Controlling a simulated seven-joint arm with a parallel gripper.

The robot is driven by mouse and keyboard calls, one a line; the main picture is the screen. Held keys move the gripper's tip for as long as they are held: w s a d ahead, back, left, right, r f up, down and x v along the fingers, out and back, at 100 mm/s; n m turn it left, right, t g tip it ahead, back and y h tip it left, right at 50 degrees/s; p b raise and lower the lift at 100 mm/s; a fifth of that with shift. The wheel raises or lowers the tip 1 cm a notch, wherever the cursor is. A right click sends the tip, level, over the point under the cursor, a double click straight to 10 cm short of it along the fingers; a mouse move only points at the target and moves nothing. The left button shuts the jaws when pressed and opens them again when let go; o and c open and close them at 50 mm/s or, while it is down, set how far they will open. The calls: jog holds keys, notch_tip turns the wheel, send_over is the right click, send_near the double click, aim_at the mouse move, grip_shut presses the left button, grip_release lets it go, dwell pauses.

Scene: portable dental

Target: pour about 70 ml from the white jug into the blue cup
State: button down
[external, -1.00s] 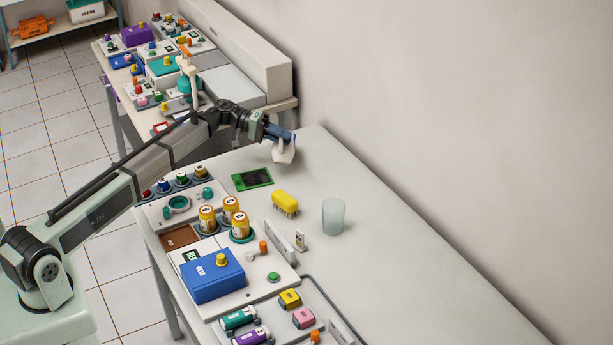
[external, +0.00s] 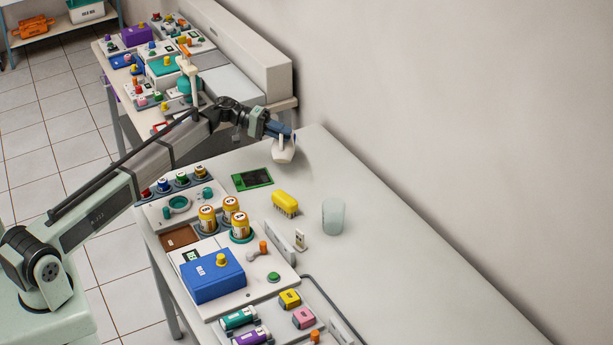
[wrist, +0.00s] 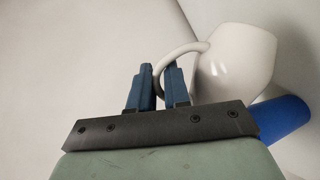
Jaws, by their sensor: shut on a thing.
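The white jug (external: 283,153) hangs at my gripper (external: 278,132) over the far end of the table in the external view. In the wrist view, the blue fingers of my gripper (wrist: 158,88) are shut on the handle of the jug (wrist: 236,62), with the jug's body to their right. The jug's mouth and contents cannot be seen. A blue cylindrical thing, apparently the blue cup (wrist: 283,117), shows below and partly behind the jug in the wrist view. In the external view it is largely or wholly hidden behind my gripper and the jug.
A translucent pale cup (external: 333,217) stands on the open table, beside a yellow brush (external: 285,203). A dark green-edged panel (external: 252,179) lies nearer my gripper. Yellow-labelled jars (external: 231,206) and a blue box (external: 212,276) fill the left side. The wall borders the right.

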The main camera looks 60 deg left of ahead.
aim_at(283, 144)
jog(key=shift+w+a+r+n+h, duration=0.4)
jog(key=shift+a+r+n, duration=0.2)
jog(key=shift+r+n, duration=0.25)
dwell(1.3)
jog(key=shift+w+a+r+n+h, duration=0.3)
jog(key=shift+w+a+r+n, duration=0.25)
jog(key=shift+n, duration=0.3)
dwell(0.9)
jog(key=shift+s+d+f, duration=0.2)
jog(key=shift+s, duration=0.1)
jog(key=d+f+m, duration=0.1)
jog(key=s+m+y, duration=0.1)
jog(key=shift+s+d+f+m, duration=0.15)
jog(key=shift+d+f+m, duration=0.15)
jog(key=shift+d+f, duration=0.1)
jog(key=shift+f, duration=0.15)
jog(key=shift+s+d+f+m+y, duration=0.3)
jog(key=shift+d+f+m+y, duration=0.1)
jog(key=shift+f+m, duration=0.3)
jog(key=shift+s+d+f+m+y, duration=0.35)
jog(key=shift+f+m, duration=0.25)
jog(key=shift+m, duration=0.2)
jog(key=shift+w, duration=0.1)
